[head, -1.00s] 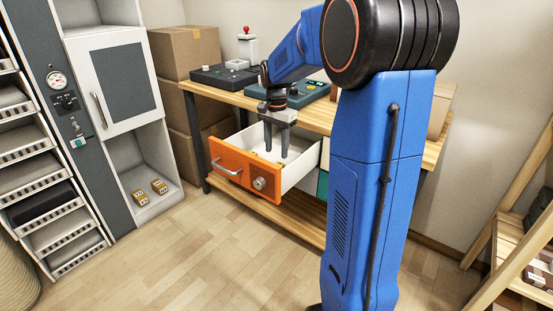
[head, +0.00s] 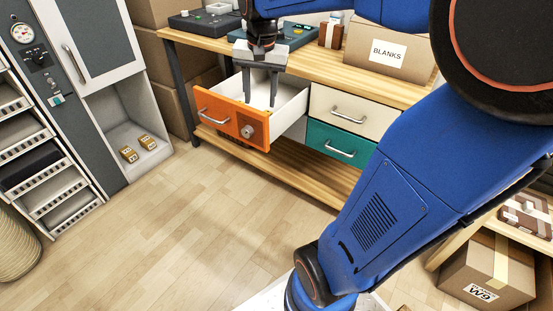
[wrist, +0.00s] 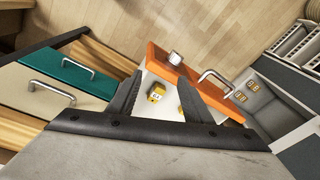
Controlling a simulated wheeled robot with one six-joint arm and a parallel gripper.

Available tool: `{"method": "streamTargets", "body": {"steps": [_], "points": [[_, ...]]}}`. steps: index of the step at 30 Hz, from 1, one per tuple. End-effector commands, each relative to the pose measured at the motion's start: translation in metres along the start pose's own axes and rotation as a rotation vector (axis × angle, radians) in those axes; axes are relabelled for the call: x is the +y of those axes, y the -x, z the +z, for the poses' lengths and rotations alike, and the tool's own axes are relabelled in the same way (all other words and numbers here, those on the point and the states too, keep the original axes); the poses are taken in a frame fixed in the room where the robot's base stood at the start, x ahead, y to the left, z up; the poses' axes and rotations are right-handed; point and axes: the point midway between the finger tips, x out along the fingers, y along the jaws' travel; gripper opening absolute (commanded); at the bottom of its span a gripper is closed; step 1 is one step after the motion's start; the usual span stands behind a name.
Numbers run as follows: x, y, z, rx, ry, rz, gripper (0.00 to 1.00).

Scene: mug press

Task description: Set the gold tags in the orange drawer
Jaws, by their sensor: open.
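The orange drawer (head: 229,118) is pulled out of the workbench, with a white inside. My gripper (head: 260,103) points down into it with its fingers apart. In the wrist view, my gripper (wrist: 160,80) is open, and a gold tag (wrist: 156,92) lies on the drawer floor between the fingers as seen in the picture. Other yellow bits show beside the right finger and nearer the orange front (wrist: 190,75), partly hidden. Two more gold tags, one (head: 129,154) and another (head: 147,142), lie in the open lower bay of the grey cabinet; they also show in the wrist view (wrist: 252,86).
A cream drawer (head: 325,105) and a teal drawer (head: 325,141) are shut beside the orange one. A box marked BLANKS (head: 385,65) stands on the bench. The rack of trays (head: 45,180) is at the left. The wooden floor (head: 200,230) in front is clear.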

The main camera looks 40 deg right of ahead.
Motion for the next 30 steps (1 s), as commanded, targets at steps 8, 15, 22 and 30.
{"method": "streamTargets", "body": {"steps": [8, 15, 22, 30], "points": [[0.027, 0.003, 0.084, 0.083, 0.289, -0.059, 0.46], [0.055, -0.010, 0.147, 0.162, 0.535, -0.100, 0.46], [0.076, -0.028, 0.187, 0.221, 0.712, -0.122, 0.46], [0.082, -0.035, 0.198, 0.242, 0.768, -0.128, 0.46]]}}
